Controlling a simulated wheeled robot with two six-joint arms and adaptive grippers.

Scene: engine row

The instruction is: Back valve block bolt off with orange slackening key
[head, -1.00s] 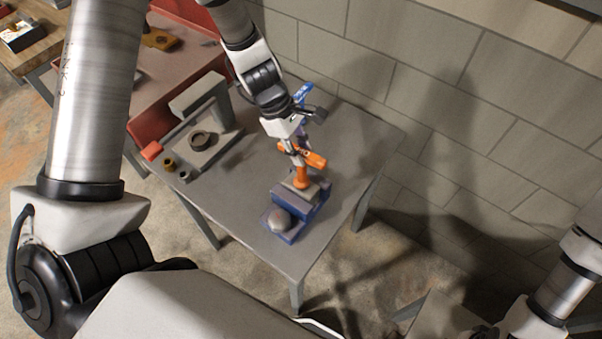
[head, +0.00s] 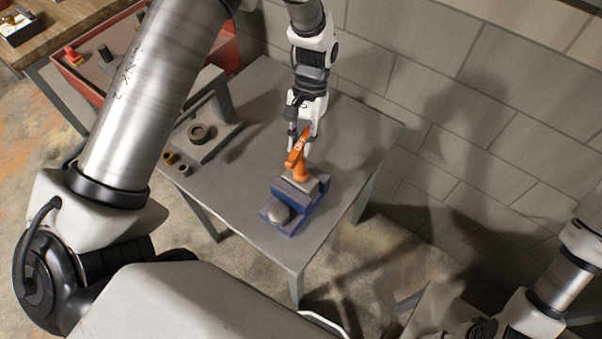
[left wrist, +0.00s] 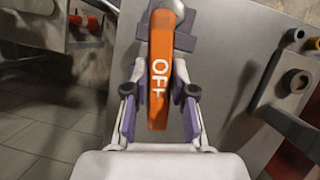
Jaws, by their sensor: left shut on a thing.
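The orange slackening key (head: 303,150) has a lever marked OFF, which shows in the left wrist view (left wrist: 160,68). Its shank stands upright on the grey top of the blue valve block (head: 285,212). The bolt under it is hidden. In the head view the lever points away from me toward the back of the table. My left gripper (head: 299,142) is shut on the lever; its fingers (left wrist: 160,92) lie on either side of it in the left wrist view. My right arm shows at the lower right, but its gripper is not visible.
The grey table (head: 240,215) is clear left of the block. A grey fixture with a dark ring (head: 199,133) and small bushings (head: 169,158) stand at its left. A red tray (head: 85,80) lies farther left. A block wall (head: 450,120) rises behind.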

